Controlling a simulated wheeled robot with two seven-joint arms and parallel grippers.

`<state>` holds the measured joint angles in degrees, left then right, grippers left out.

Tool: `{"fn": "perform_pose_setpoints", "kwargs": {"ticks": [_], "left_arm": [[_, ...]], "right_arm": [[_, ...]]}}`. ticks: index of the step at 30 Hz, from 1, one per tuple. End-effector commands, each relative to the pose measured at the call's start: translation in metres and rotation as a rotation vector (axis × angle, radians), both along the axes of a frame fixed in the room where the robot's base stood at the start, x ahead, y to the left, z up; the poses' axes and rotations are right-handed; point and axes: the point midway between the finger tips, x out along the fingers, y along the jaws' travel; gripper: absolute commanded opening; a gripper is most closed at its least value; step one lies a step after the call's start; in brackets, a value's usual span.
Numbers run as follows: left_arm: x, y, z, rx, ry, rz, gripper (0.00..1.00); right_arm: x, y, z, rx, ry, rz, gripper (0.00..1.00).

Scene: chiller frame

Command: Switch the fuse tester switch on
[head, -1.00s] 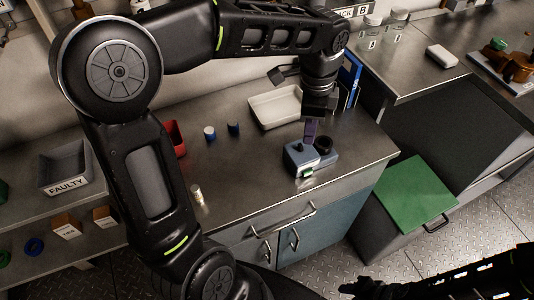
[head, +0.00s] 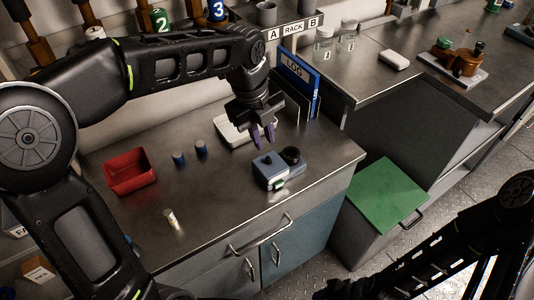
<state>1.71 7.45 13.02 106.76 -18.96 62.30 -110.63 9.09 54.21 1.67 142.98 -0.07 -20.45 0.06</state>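The fuse tester (head: 277,170) is a small blue-grey box on the steel counter. It has a dark round socket (head: 291,154) on top at the right, a small dark knob or switch (head: 267,158) at the left, and a lit green patch (head: 279,184) on its front. My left gripper (head: 263,143) hangs just above and behind the tester, its two purple fingertips apart with nothing between them. It looks clear of the tester. My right arm (head: 440,250) is at the lower right; its gripper end is dark and its fingers cannot be made out.
A white tray (head: 232,132) lies behind my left gripper. A blue LOG binder (head: 299,78) stands at the back right. The counter front is clear.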

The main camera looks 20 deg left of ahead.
Motion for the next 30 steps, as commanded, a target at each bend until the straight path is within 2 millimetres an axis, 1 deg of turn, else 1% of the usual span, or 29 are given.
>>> {"fn": "perform_pose_setpoints", "kwargs": {"ticks": [5,12,15,19,25,26,30], "left_arm": [[0.002,-0.002,-0.021,0.000,0.004,0.000,0.18],[0.007,-0.006,-0.058,0.001,0.003,0.001,0.18],[0.008,-0.007,-0.068,0.000,0.002,0.001,0.18],[0.009,-0.008,-0.072,0.000,0.001,0.002,0.18],[0.010,-0.008,-0.072,0.000,0.000,0.002,0.18],[0.010,-0.008,-0.072,0.000,0.000,0.002,0.17],[0.009,-0.008,-0.072,0.000,0.000,0.002,0.06]], "right_arm": [[0.000,0.000,0.000,0.000,0.000,0.000,0.36],[0.000,0.000,0.001,0.000,0.000,0.000,0.36],[0.000,0.000,0.001,0.000,0.000,0.000,0.36],[0.000,0.000,0.001,0.000,0.000,0.000,0.36],[0.000,0.000,0.001,0.000,0.000,0.000,0.36],[0.000,0.000,0.001,0.000,0.000,0.000,0.36],[0.000,0.000,0.001,0.000,0.000,0.000,0.36]]}}
